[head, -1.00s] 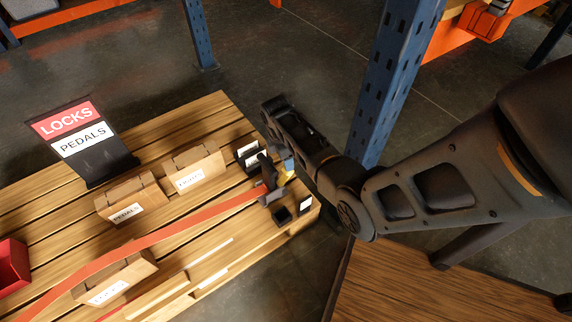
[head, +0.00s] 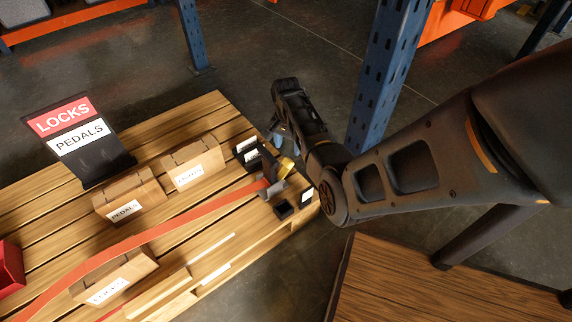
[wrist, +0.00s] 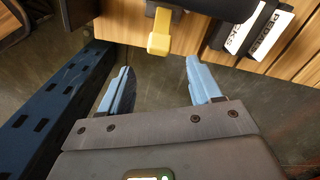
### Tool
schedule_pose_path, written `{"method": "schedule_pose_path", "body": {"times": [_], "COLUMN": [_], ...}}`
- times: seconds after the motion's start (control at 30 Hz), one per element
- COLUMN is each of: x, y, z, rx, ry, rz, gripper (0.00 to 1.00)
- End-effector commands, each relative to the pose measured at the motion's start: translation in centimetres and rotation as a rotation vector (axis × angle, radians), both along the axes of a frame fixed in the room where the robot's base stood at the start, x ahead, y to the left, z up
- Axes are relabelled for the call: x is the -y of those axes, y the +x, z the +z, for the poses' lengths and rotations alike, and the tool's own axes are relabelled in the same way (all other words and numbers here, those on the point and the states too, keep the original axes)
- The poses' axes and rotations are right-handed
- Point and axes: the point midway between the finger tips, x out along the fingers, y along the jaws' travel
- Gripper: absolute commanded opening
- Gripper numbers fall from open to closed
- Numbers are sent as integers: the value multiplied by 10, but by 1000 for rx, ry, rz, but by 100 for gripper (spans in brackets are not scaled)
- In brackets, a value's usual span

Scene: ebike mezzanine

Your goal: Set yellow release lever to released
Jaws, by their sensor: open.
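The yellow release lever (head: 287,166) is part of a dark ratchet buckle at the end of an orange strap (head: 180,221), on the pallet's right corner. In the wrist view the yellow lever (wrist: 160,36) shows as a short tab below a dark bar, at top centre. My gripper (head: 275,134) is open and empty, just off the pallet edge, beyond the lever in the head view. In the wrist view my gripper (wrist: 159,66) has its two blue fingers spread, with the lever above the gap between them and apart from both. Part of the buckle is hidden in the wrist view.
A blue rack upright (head: 385,80) stands close to the right of my gripper. The wooden pallet (head: 215,110) carries cardboard boxes (head: 193,163), a LOCKS/PEDALS sign (head: 75,135) and small labelled black holders (head: 247,150). A wooden surface (head: 430,285) lies at lower right.

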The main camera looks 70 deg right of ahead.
Motion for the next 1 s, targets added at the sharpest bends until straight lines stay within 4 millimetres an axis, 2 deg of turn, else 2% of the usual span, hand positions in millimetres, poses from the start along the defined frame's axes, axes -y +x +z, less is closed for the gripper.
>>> {"method": "schedule_pose_path", "body": {"times": [0.1, 0.3, 0.47, 0.8, 1.0], "x": [4, 6, 6, 6, 6], "y": [-1, -2, -2, -2, -2], "z": [-1, -1, -17, -67, -78], "rx": [10, 16, 15, 15, 16], "ry": [7, 14, 16, 15, 14], "rz": [-215, -390, -404, -402, -401], "gripper": [64, 64, 64, 64, 64]}}
